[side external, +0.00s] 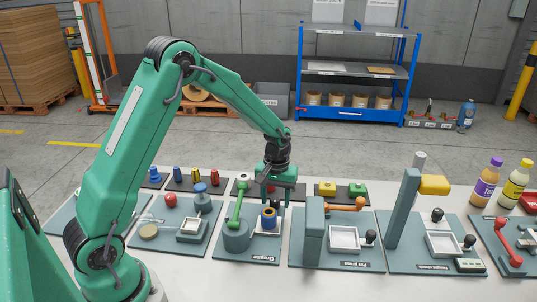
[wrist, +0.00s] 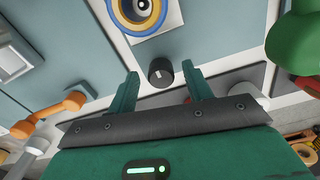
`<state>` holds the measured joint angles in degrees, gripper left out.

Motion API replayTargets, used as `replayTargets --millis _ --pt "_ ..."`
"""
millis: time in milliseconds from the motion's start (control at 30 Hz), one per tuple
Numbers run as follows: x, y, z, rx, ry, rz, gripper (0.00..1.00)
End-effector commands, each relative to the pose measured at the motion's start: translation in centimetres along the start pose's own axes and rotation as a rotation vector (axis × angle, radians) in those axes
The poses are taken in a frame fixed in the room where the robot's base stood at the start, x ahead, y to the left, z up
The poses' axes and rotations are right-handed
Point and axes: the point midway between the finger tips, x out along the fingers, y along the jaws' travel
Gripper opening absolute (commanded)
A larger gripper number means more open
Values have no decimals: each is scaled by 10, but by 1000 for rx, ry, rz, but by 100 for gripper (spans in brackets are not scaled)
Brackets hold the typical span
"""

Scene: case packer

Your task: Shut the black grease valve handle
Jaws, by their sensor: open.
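My gripper (side external: 276,192) hangs fingers-down at the back of the board marked "Grease" (side external: 258,258). In the wrist view its two green fingers are apart and empty. A short black knob (wrist: 161,72) with a pale mark, apparently the grease valve handle, shows between the fingertips. I cannot tell whether either finger touches it. In the side view my gripper hides this knob. A blue and orange ring-shaped part (side external: 268,220) stands on a white square just in front of the gripper; it also shows at the top of the wrist view (wrist: 120,17).
A green lever (side external: 237,207) rises from a round green base (side external: 235,236) left of the gripper. The "Pin press" board (side external: 345,264) with its upright block (side external: 313,230) and orange lever (side external: 345,206) stands close on the right. Coloured blocks (side external: 327,189) line the back.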

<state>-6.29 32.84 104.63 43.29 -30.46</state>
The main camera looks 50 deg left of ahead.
Motion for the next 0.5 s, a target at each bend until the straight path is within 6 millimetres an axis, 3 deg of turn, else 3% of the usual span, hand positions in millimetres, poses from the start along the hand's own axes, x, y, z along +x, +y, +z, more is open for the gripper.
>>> replayTargets --millis 267,500 --pt "-20 0 -1 0 3 2 50" --pt "-51 1 -1 0 4 2 50"
